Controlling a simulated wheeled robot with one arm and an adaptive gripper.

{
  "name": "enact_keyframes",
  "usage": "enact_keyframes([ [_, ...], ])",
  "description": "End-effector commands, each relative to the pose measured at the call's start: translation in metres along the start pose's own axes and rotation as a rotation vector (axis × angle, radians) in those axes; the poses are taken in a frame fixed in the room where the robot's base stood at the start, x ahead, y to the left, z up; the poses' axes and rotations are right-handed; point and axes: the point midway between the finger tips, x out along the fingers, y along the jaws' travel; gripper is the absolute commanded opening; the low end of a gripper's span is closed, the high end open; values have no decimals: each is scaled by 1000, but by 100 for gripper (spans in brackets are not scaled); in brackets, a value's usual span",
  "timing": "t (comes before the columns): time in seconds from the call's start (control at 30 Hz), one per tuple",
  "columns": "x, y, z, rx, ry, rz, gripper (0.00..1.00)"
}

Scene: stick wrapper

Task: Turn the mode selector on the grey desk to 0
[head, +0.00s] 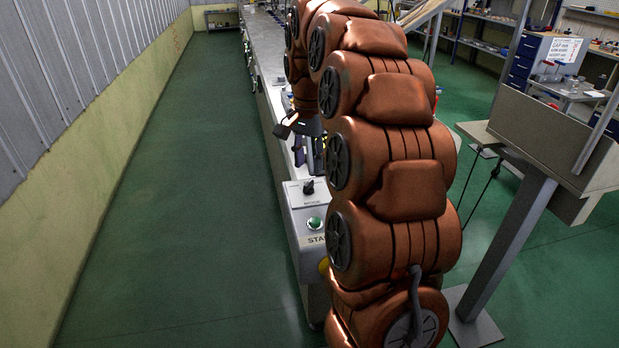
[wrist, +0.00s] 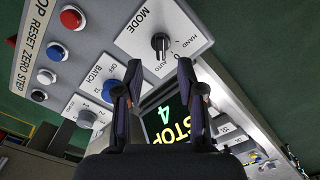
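The mode selector (wrist: 160,42) is a black knob on a white plate marked MODE, at the top middle of the wrist view. HAND and AUTO are printed beside and below it. Its grip runs roughly up and down in the picture; I cannot tell surely which mark it points to. In the head view the knob (head: 308,187) stands on the near end of the grey desk (head: 296,214). My gripper (wrist: 151,77) is open and empty. Its fingers are apart, pointing toward the selector plate, and do not touch the knob. My arm hides much of the desk in the head view.
A blue BATCH knob (wrist: 108,91), a grey knob (wrist: 86,117) and a red button (wrist: 71,18) share the panel. A display (wrist: 168,118) reads STOP 4. A green button (head: 314,222) lies near the selector. The green floor (head: 190,200) left of the desk is clear.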

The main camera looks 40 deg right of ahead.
Motion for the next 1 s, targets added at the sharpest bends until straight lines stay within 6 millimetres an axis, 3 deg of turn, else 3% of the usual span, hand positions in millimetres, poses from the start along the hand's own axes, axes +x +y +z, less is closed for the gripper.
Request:
enact_keyframes([
  [0.5, 51, 1, 1, 0, -3, 2, 39],
  [0.93, 56, 0, 0, -1, 0, -1, 39],
  [1.0, 56, 0, 0, -1, 0, -1, 31],
])
